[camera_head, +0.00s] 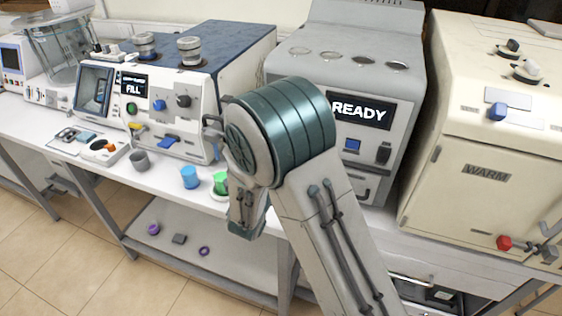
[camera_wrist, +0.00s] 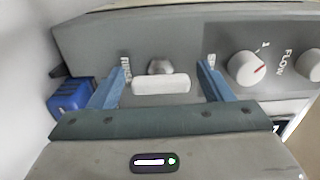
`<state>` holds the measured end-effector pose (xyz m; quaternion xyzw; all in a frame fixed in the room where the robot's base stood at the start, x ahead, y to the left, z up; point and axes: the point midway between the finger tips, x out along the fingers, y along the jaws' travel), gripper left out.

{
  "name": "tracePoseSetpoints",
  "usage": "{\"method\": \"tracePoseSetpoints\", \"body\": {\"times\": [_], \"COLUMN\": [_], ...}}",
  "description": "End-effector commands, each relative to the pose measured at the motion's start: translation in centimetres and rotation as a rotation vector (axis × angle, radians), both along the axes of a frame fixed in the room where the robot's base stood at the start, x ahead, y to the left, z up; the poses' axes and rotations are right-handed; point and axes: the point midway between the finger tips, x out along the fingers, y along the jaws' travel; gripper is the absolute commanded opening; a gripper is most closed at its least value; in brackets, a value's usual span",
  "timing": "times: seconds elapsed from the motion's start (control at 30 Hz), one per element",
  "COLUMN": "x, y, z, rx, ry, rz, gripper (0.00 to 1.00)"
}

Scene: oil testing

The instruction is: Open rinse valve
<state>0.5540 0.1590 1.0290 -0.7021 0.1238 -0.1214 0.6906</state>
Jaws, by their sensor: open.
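The rinse valve is a white bar-shaped handle (camera_wrist: 160,84) on a round grey stem, set on a grey panel in the wrist view. A partly covered label, which seems to read RINSE, stands to its left. My gripper (camera_wrist: 163,66) is open, with one blue finger on each side of the handle. Gaps show between both fingers and the handle, and the bar lies crosswise between them. I cannot tell how deep the fingers reach. In the head view my arm hides the gripper and the valve.
A white knob (camera_wrist: 246,68) with a red mark, near the word FLOW, sits just right of the right finger. A blue block (camera_wrist: 72,94) is close to the left finger. The READY machine (camera_head: 340,60) and the WARM cabinet (camera_head: 490,150) stand right of the FILL machine (camera_head: 165,100).

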Motion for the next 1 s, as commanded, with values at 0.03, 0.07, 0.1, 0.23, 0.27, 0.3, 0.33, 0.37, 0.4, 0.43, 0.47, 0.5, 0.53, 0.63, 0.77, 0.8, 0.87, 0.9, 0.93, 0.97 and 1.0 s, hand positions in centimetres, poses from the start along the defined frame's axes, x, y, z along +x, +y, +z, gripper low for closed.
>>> {"method": "tracePoseSetpoints", "body": {"times": [0.03,0.07,0.1,0.23,0.27,0.3,0.33,0.37,0.4,0.43,0.47,0.5,0.53,0.63,0.77,0.8,0.87,0.9,0.93,0.97,1.0], "x": [0.0,-0.1,-0.3,-1.8,-2.3,-3.1,-3.7,-4.3,-5.3,-6.0,-6.6,-7.5,-8.1,-10.0,-11.8,-12.2,-12.6,-12.8,-12.9,-13.0,-13.1], "y": [0.0,0.1,0.2,0.8,1.0,1.2,1.5,1.8,2.1,2.3,2.6,2.9,3.1,3.8,4.4,4.5,4.6,4.7,4.7,4.7,4.7], "z": [0.0,0.0,0.0,-0.1,-0.1,-0.2,-0.1,-0.2,-0.2,-0.2,-0.1,-0.2,-0.2,-0.1,-0.1,-0.1,-0.1,0.0,0.0,0.0,0.0], "rx": [0.001,0.001,0.001,0.001,0.001,0.001,0.001,0.002,0.000,0.001,0.001,0.001,0.000,0.000,0.000,0.000,-0.001,-0.001,-0.001,-0.001,-0.001], "ry": [0.000,0.000,-0.001,0.000,0.000,0.000,0.000,-0.001,0.001,0.000,0.000,0.001,0.000,0.001,0.001,0.001,0.000,-0.001,-0.001,0.000,0.000], "rz": [0.000,0.001,0.001,0.003,0.005,0.004,0.006,0.006,0.007,0.006,0.006,0.007,0.005,0.006,0.004,0.003,0.001,0.001,0.001,0.000,0.000], "gripper": [0.73,0.73,0.73,0.73,0.73,0.73,0.73,0.73,0.73,0.73,0.73,0.73,0.73,0.73,0.73,0.73,0.73,0.73,0.73,0.73,0.73]}}
